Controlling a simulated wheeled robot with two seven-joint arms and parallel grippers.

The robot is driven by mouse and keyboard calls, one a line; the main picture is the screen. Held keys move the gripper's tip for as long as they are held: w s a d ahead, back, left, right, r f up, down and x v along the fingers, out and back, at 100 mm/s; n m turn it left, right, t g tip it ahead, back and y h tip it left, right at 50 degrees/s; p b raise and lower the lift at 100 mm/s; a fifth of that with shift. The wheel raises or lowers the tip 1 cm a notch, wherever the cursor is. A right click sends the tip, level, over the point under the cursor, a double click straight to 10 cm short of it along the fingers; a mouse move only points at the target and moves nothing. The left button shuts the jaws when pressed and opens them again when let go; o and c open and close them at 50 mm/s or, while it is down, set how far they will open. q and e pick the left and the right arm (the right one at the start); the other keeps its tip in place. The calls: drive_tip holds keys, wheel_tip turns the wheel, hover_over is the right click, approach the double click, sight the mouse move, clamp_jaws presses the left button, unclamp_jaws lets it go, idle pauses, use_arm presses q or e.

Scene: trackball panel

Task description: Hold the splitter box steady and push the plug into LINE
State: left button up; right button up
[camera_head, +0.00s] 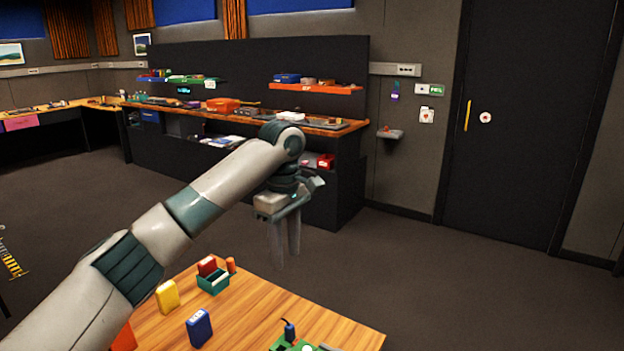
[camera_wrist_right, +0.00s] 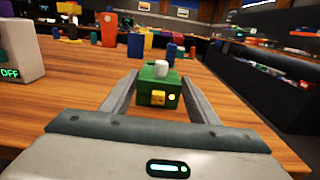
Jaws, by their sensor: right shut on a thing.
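The green splitter box (camera_wrist_right: 151,99) sits on the wooden table between the fingers of my right gripper (camera_wrist_right: 160,95), which is shut on its sides. A white knob stands on its top, and a yellow label and a small orange light show on its near face. In the head view its top (camera_head: 284,345) is cut off by the bottom edge. A blue plug (camera_head: 289,332) with a dark cable stands upright at the box; I cannot tell whether it is in a socket. My left gripper (camera_head: 285,245) hangs empty above and beyond the table, fingers down and slightly apart.
A grey box marked OFF (camera_wrist_right: 20,52) stands left in the wrist view. Bare wood lies around the splitter box.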

drive_tip(key=o, duration=1.2)
drive_tip(key=v, duration=1.2)
drive_tip(key=shift+f, duration=0.1)
drive_tip(key=shift+o, duration=0.3)
drive_tip(key=shift+o, duration=1.4)
drive_tip(key=shift+d, duration=0.15)
drive_tip(key=shift+v, duration=2.9)
